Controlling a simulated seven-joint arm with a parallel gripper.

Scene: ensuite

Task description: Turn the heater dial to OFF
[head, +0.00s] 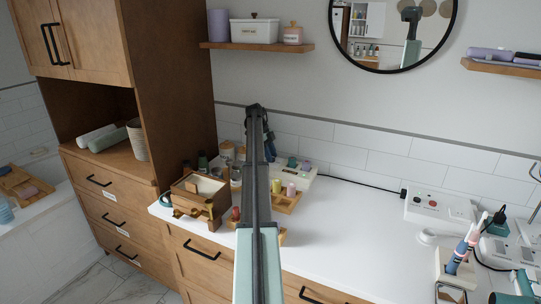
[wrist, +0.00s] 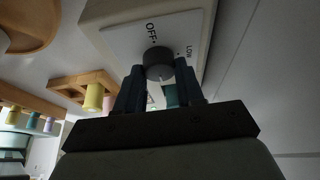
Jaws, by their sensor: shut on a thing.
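The heater's pale panel (wrist: 122,38) fills the top middle of the wrist view, with OFF printed at the upper left of the dial and LOW to its right. The round dark grey dial (wrist: 157,54) stands out from this panel. My gripper (wrist: 160,71) has one dark finger on each side of the dial and is shut on it. A small light mark shows low on the dial, but I cannot tell surely which setting it points at. In the head view, my arm hides the dial, and a white box (head: 311,176) shows behind the arm against the tiled wall.
A wooden box (head: 196,195) is to the left. The counter (head: 350,230) between is mostly clear.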

